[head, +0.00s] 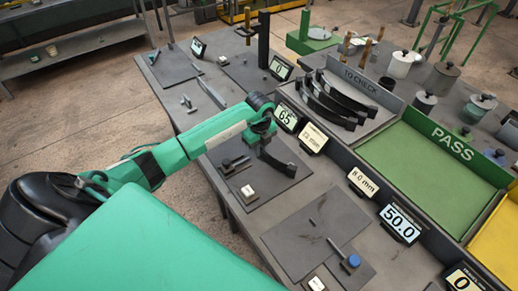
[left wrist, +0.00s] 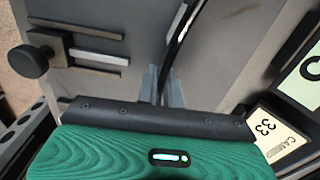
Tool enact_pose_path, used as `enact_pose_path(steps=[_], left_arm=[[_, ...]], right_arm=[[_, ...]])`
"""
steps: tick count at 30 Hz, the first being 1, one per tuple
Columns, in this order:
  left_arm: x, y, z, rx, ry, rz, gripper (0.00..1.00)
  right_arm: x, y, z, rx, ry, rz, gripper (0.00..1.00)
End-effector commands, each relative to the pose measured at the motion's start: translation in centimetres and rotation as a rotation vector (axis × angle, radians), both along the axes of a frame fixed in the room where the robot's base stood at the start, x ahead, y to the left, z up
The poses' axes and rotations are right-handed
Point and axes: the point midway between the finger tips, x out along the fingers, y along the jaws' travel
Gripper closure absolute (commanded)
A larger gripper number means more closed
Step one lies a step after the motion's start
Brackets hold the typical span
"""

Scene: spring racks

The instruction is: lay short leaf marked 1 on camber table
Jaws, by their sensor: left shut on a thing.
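My left gripper (head: 262,136) is shut on a dark, slightly curved leaf (head: 280,163). The leaf is over the grey plate of the camber table (head: 264,202), beside a card whose lettering begins "CAMB" in the left wrist view (left wrist: 272,134). In that view the leaf (left wrist: 182,38) runs edge-on up from between the fingertips (left wrist: 166,90). I cannot tell whether it touches the plate. No number is readable on it. A dark knobbed fixture (left wrist: 72,48) stands on the plate to the left. My right gripper is out of view.
Several dark leaves lie in the TO CHECK tray (head: 374,119) at the back. The green PASS tray (head: 432,168) is to its right. Displays (head: 400,222) line the tray edge. Another grey plate (head: 310,232) with a blue-knobbed part (head: 354,261) lies nearer.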

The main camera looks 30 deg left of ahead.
Motion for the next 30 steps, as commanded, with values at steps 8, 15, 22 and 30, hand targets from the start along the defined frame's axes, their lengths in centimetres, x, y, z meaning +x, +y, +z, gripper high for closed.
enact_pose_path(steps=[8, 15, 22, 30], left_arm=[[0.13, -0.02, 0.18, -0.002, -0.005, 0.000, 1.00], [0.13, -0.02, -0.12, -0.001, -0.005, 0.000, 1.00], [0.10, -0.02, -0.20, -0.001, -0.004, 0.000, 0.67], [-0.05, -0.02, -0.48, -0.001, 0.001, 0.000, 0.51]], right_arm=[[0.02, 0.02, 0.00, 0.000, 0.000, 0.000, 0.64], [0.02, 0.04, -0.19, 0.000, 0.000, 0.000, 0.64], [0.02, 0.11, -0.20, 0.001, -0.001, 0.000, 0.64], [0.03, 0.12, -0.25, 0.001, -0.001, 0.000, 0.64]])
